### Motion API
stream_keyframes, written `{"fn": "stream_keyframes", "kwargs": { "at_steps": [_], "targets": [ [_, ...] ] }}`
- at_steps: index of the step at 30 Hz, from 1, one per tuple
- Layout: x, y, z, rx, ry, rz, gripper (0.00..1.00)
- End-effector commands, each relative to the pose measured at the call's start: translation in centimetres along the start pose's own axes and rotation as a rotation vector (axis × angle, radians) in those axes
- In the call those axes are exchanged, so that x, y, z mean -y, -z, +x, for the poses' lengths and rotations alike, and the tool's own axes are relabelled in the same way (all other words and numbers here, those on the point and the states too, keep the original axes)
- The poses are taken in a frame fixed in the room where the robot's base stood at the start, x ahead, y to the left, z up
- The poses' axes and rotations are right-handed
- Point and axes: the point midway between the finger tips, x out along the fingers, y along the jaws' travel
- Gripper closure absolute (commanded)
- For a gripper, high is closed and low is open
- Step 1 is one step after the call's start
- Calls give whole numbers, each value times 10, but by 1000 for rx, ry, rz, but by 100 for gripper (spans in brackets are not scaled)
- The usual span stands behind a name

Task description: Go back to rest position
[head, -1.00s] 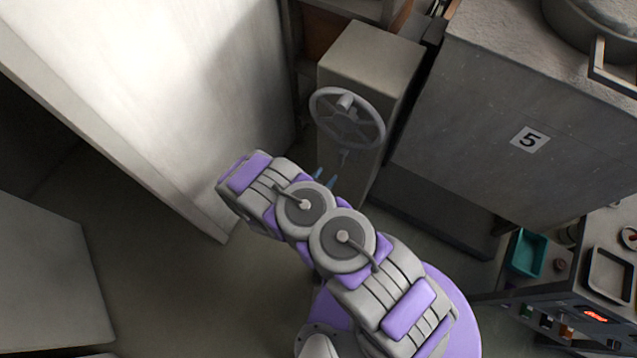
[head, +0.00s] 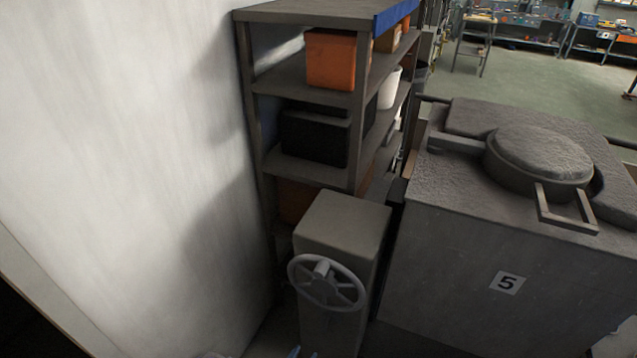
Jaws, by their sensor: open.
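Only the bluish fingertips of my gripper (head: 303,353) show, at the bottom edge of the head view. They are apart, with nothing visible between them. They appear just below a grey handwheel (head: 327,283) mounted on a grey pedestal (head: 346,225). I cannot tell how far they are from the wheel, but no contact shows. The rest of my arm is almost wholly below the frame, so its pose is hidden.
A large pale wall panel (head: 130,130) fills the left side. A shelf unit (head: 303,75) with orange and black bins stands behind the pedestal. A grey block marked 5 (head: 450,260) with a round lid (head: 540,155) is at right. Open floor (head: 540,75) lies far behind.

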Motion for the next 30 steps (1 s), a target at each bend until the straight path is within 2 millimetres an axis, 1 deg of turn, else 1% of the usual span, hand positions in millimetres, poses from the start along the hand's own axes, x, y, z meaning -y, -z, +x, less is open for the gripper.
{"fn": "stream_keyframes", "kwargs": {
  "at_steps": [2, 5, 8, 14, 18, 22, 25, 29, 30],
  "targets": [
    [1, 0, 0, 5, -1, 2, 51],
    [8, 4, 2, 38, -3, 17, 51],
    [21, 12, 5, 107, -5, 48, 51],
    [53, 40, 7, 308, 7, 113, 51],
    [71, 67, 4, 439, 33, 146, 51],
    [83, 98, -2, 550, 69, 167, 51],
    [87, 123, -10, 629, 99, 173, 51],
    [85, 157, -23, 727, 141, 171, 51],
    [84, 168, -27, 751, 156, 168, 51]
  ]
}}
